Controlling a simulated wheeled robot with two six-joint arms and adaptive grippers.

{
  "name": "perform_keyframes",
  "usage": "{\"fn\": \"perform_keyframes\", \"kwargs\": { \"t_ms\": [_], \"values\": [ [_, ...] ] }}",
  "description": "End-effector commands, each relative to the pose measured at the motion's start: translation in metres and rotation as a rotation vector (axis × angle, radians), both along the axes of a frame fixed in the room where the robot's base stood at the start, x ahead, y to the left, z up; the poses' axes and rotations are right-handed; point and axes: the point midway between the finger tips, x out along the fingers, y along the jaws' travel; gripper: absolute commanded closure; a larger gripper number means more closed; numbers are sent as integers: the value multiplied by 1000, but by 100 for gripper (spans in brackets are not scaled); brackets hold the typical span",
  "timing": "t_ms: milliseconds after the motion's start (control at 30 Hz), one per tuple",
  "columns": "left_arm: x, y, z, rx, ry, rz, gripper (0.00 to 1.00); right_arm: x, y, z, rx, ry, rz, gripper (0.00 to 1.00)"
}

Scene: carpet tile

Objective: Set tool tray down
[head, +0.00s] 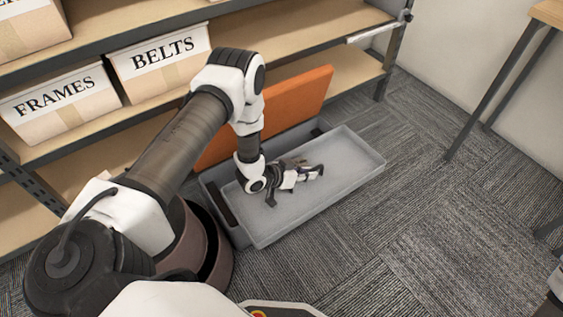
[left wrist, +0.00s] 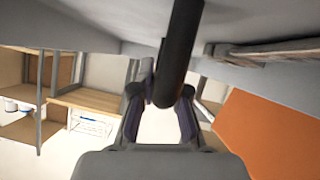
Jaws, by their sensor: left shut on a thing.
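A grey tool tray (head: 345,160) lies across the top of an open grey toolbox (head: 237,236) on the carpet, skewed to it and jutting out toward the right. The toolbox's orange lid (head: 295,105) stands open behind it; it also shows in the left wrist view (left wrist: 268,135). My left gripper (head: 308,174) is over the middle of the tray. In the left wrist view my left gripper (left wrist: 160,118) is shut on a dark round bar (left wrist: 180,50), which looks like the tray's handle. Whether the tray touches the box is hidden. My right gripper is not in view.
Shelving with cartons marked FRAMES (head: 62,105) and BELTS (head: 160,62) stands behind and left of the toolbox. A table with dark legs (head: 495,85) is at the right. The carpet (head: 430,215) right of the tray is clear.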

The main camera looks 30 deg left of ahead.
Motion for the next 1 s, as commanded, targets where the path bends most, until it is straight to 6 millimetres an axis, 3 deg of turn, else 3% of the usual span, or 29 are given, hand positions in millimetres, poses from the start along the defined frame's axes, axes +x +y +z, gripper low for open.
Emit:
{"fn": "perform_keyframes", "kwargs": {
  "t_ms": [200,433,700,1000],
  "values": [
    [25,60,-3,1,-6,6,100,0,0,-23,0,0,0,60],
    [43,102,-2,1,-3,2,100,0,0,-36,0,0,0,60],
    [54,129,-1,1,-3,0,100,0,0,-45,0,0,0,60],
    [53,127,-37,-1,0,0,100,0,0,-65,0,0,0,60]
  ]
}}
